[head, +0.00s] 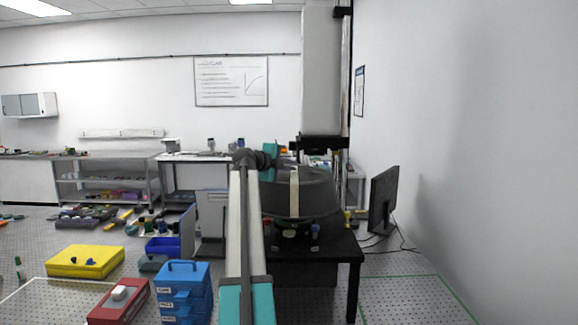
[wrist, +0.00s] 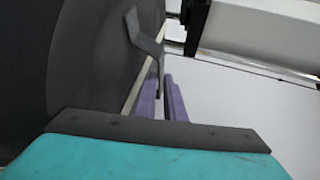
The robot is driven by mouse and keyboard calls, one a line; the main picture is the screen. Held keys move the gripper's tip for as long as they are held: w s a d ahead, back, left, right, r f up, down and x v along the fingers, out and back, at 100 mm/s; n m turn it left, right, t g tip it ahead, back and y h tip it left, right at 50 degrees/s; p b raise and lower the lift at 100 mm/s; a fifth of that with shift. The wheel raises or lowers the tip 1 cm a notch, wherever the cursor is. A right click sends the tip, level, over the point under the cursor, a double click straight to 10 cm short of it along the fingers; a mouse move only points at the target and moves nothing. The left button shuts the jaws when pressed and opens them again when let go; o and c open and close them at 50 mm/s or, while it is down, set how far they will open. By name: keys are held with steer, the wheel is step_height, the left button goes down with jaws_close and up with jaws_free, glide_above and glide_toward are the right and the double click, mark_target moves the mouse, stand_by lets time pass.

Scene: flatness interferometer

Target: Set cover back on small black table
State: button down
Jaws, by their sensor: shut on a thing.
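The cover (head: 322,195) is a large dark grey round shell with a pale strap down its side. In the head view it is above the small black table (head: 350,250), partly behind my arm. In the wrist view its dark surface (wrist: 60,70) fills the left side, with a bent grey handle (wrist: 145,35) along it. My gripper (wrist: 167,98) has purple fingers, shut on the cover's handle. The fingers are not clearly seen in the head view. I cannot tell whether the cover touches the instrument (head: 289,232) below it.
A tall white column housing (head: 321,70) stands close above and behind the cover. A monitor (head: 383,200) with cables is right of the table. Blue drawer boxes (head: 186,292), a red case (head: 120,302) and a yellow case (head: 85,261) lie left. The floor at right is clear.

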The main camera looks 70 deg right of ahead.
steer(key=shift+s+a+f+b, duration=0.15)
steer(key=shift+f+b, duration=0.15)
steer(key=shift+b, duration=0.75)
stand_by(0.4)
steer(key=shift+f+b, duration=0.75)
steer(key=shift+b, duration=0.45)
stand_by(0.5)
step_height(320, 180, down, 7)
steer(key=b, duration=0.8)
steer(key=shift+f, duration=0.2)
stand_by(3.5)
